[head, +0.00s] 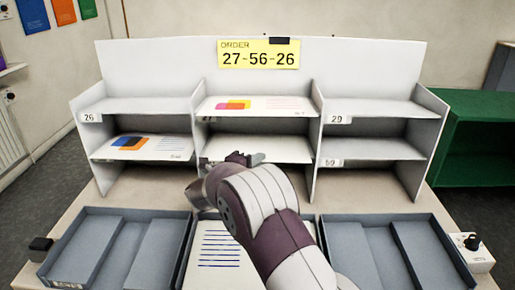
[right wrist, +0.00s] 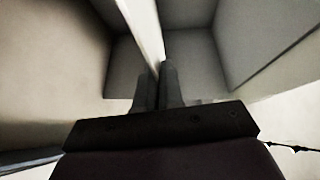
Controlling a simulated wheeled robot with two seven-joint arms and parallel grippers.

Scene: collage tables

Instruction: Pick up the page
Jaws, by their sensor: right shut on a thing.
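My right gripper (head: 238,160) is at the front of the middle column of the white rack, at the lower shelf level. My own arm hides part of it in the head view. In the right wrist view its two fingers (right wrist: 158,85) are closed on a thin pale sheet, seen nearly edge-on, which I take to be a page (right wrist: 143,28). A page with pink and yellow print (head: 245,104) lies on the upper middle shelf. A page with orange and blue blocks (head: 140,147) lies on the lower left shelf. My left gripper is not in view.
A yellow order card (head: 258,56) reads 27-56-26. Grey trays stand in front, one left (head: 60,232) and one right (head: 335,232). A lined sheet (head: 215,262) lies between them, partly behind my arm. The right-hand shelves (head: 370,149) look empty.

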